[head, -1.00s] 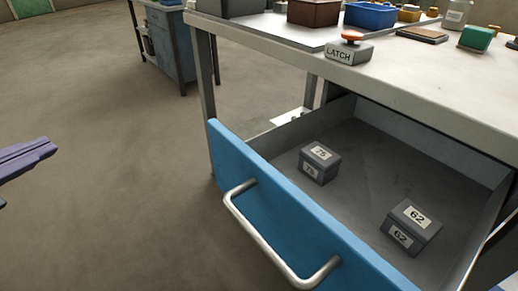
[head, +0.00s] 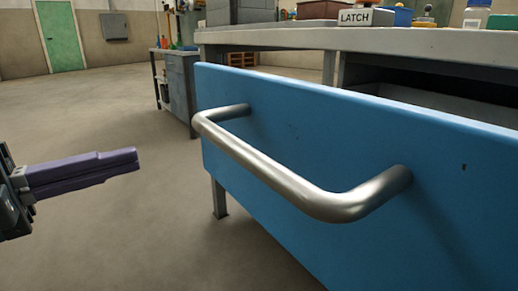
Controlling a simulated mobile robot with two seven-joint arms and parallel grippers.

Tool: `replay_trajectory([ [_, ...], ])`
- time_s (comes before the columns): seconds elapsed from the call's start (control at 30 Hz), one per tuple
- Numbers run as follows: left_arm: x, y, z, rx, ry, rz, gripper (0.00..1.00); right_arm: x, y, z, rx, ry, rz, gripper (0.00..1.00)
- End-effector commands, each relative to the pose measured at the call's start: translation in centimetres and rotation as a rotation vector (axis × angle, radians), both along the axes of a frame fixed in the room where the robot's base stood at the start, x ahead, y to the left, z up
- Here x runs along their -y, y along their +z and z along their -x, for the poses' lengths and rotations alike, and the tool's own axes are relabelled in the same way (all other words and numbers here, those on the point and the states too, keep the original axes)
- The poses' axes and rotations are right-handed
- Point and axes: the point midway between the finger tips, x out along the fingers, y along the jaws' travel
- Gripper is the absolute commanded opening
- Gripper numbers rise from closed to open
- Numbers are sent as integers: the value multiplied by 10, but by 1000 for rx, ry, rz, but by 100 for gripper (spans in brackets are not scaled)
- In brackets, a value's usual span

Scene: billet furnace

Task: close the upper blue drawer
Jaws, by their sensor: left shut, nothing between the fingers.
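The upper blue drawer (head: 300,118) stands pulled out from under the workbench, its blue front facing me and filling the right half of the head view. Its silver bar handle (head: 275,176) shows whole. A strip of the drawer's dark inside shows above the front's top edge at the right; what lies in it is hidden. My left gripper (head: 136,160) is at the left, its purple fingers shut and empty, pointing right. In the picture it is left of the drawer front and apart from it. My right gripper is not in view.
A bench leg (head: 218,197) stands below the drawer's left end. A grey-blue cabinet (head: 181,92) stands farther back. The floor at the left is clear.

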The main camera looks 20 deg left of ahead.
Motion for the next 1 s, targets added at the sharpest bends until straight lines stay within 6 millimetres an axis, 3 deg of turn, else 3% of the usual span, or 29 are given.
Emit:
replay_trajectory([
  [0.2, 29, 0, -38, 6, -1, 0, 0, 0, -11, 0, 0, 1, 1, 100],
  [0.4, 47, 0, -60, 3, 1, 1, 0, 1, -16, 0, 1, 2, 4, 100],
  [1.0, 54, 0, -69, 0, 1, 4, 0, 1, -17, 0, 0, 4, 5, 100],
])
